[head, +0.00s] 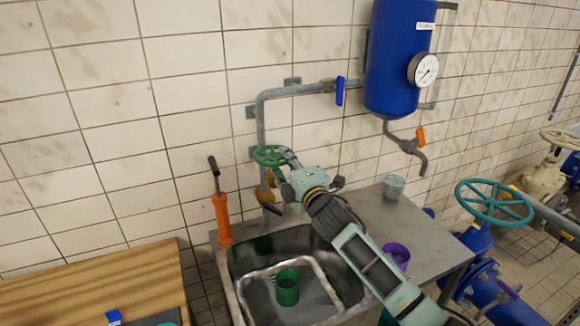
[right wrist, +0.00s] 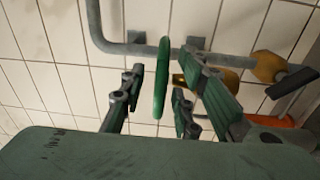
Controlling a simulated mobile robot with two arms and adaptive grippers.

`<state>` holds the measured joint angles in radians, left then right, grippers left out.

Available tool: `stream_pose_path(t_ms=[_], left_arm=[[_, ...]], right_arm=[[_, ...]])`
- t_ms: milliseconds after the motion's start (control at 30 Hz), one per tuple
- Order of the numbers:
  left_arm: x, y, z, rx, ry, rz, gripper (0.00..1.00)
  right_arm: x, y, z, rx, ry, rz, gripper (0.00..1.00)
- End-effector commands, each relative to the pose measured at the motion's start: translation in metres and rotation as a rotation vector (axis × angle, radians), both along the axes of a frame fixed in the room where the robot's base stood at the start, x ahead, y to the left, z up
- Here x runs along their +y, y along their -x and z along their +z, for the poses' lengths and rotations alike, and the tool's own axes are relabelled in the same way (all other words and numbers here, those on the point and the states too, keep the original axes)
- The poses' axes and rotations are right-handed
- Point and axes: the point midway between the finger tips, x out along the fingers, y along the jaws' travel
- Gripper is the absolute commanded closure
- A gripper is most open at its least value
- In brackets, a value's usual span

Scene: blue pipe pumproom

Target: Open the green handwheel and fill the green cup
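The green handwheel (head: 269,155) is on the grey wall pipe above the sink. In the right wrist view the handwheel (right wrist: 162,78) shows edge-on, its rim between my spread fingers, with gaps visible on both sides. My right gripper (head: 284,164) is open at the handwheel; it also shows in the right wrist view (right wrist: 155,100). The green cup (head: 287,286) stands upright in the sink (head: 240,262), below the pipe; its contents are unclear. No water stream is visible. My left gripper is not in view.
An orange-handled tool (head: 222,218) stands at the sink's left edge. A grey cup (head: 394,186) and a purple cup (head: 397,254) are on the metal counter to the right. A blue tank (head: 397,60) hangs above. A wooden table (head: 95,285) is at lower left.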

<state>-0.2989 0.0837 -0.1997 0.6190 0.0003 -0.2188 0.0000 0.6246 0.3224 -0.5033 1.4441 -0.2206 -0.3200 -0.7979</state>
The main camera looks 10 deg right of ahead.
Motion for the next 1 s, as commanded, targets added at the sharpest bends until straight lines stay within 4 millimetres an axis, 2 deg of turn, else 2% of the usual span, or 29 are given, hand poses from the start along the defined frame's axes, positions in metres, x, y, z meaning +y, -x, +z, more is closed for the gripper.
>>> stream_pose_path(t_ms=[167,600,800,1000], left_arm=[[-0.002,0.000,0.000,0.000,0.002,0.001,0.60],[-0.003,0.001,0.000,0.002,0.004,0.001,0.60],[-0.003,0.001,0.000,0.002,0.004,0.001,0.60],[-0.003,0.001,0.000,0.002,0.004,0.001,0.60]], right_arm=[[-0.005,0.018,-0.003,0.002,0.001,0.000,0.71],[-0.023,0.099,-0.006,0.000,0.000,0.000,0.71],[-0.025,0.114,-0.006,-0.002,0.000,0.001,0.71],[-0.026,0.116,-0.006,-0.002,0.000,0.000,0.71]])
